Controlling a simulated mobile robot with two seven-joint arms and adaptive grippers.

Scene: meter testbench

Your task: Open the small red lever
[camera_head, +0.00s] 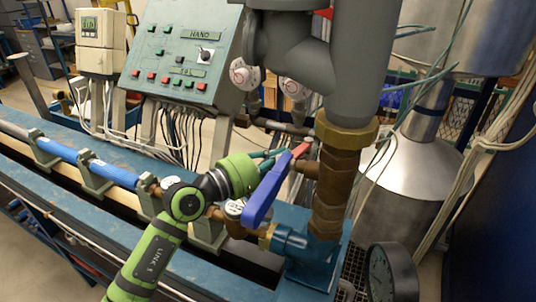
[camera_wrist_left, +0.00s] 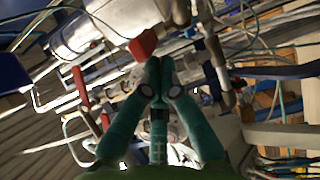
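The small red lever (camera_head: 301,150) is on the brass pipe fitting, just right of my left gripper (camera_head: 282,153) in the head view. In the left wrist view, the red lever's end (camera_wrist_left: 143,44) is just beyond and slightly left of the fingertips of the left gripper (camera_wrist_left: 158,66). The teal fingers are together there, with nothing visible between them. I cannot tell whether they touch the lever. A larger blue lever (camera_head: 266,192) slants in front of the fitting and partly hides the fingers in the head view. My right gripper is not in view.
A thick grey pipe (camera_head: 361,60) with a brass fitting (camera_head: 335,180) stands right of the gripper. A control panel (camera_head: 183,50) is behind at the left. A round gauge (camera_head: 391,272) is at the front right. Thin cables hang at the right.

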